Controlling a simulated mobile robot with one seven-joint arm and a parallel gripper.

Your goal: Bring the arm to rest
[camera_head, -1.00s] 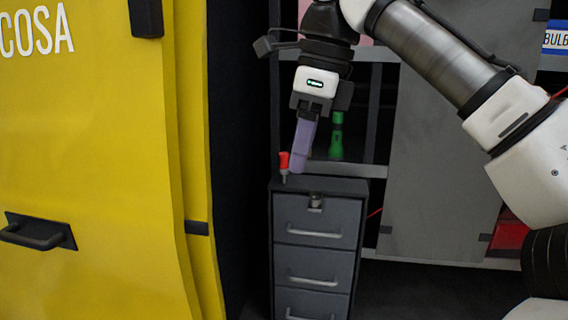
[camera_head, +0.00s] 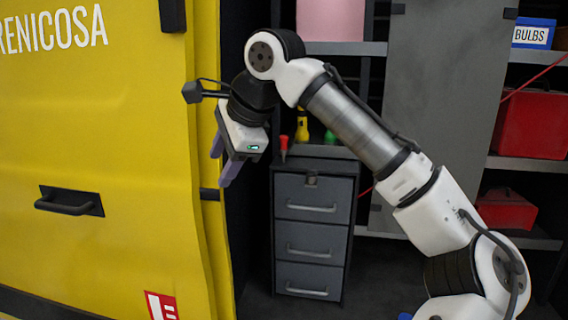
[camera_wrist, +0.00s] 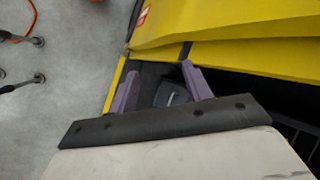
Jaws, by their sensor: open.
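My gripper (camera_head: 222,160) hangs at the end of my bent arm, left of the dark grey drawer cabinet (camera_head: 313,235) and in front of the yellow panel's right edge. Its two purple fingers point down and are apart, with nothing between them. In the wrist view my gripper (camera_wrist: 160,88) also shows open, with a dark object of unclear kind farther off between the fingers. My arm reaches up from the lower right and folds down at the wrist.
The yellow panel (camera_head: 100,130) with a black handle (camera_head: 70,203) fills the left. A red-topped item (camera_head: 284,148) stands on the cabinet. A yellow item (camera_head: 302,126) and a green item (camera_head: 330,137) are behind. Red boxes (camera_head: 530,124) and a blue BULBS bin (camera_head: 533,33) sit on shelves at right.

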